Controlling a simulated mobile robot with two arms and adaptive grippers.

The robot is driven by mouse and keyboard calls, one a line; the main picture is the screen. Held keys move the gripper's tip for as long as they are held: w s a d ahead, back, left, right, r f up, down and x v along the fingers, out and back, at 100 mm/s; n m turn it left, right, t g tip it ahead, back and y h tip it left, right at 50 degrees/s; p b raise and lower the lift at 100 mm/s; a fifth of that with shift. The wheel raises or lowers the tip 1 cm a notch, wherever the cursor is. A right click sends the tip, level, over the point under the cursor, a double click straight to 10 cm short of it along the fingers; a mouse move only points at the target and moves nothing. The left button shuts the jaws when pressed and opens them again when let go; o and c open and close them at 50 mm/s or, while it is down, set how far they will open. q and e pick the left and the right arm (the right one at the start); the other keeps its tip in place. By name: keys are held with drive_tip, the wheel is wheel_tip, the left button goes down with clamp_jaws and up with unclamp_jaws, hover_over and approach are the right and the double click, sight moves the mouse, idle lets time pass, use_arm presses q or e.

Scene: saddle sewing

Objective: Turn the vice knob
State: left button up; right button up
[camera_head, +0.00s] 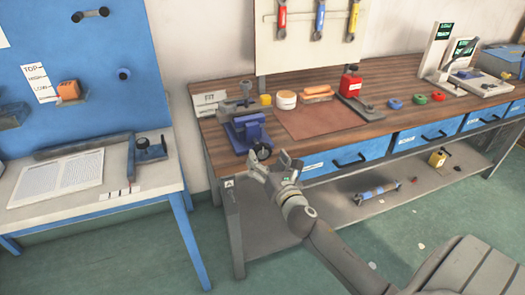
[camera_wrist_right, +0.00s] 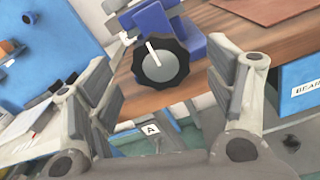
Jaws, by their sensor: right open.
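The blue vice (camera_head: 246,129) sits at the front left corner of the wooden workbench. Its black vice knob (camera_head: 260,152) faces the front edge, and it also shows in the right wrist view (camera_wrist_right: 161,60), round and scalloped with a white pointer line on its face. My right gripper (camera_head: 273,163) is just in front of and a little below the knob. In the right wrist view its fingers (camera_wrist_right: 165,98) are spread wide, one on each side below the knob, with nothing between them. The knob appears apart from the fingers. My left gripper is not in view.
The workbench (camera_head: 200,115) carries a brown mat (camera_head: 318,122), a red-topped tool (camera_head: 351,82) and several coloured rings. Blue drawers (camera_head: 362,152) run under its front edge. A side table (camera_head: 30,220) with a paper stands at left; green floor lies between.

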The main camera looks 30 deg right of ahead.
sight(263, 154)
drive_tip(key=shift+x, duration=2.05)
drive_tip(key=c, duration=1)
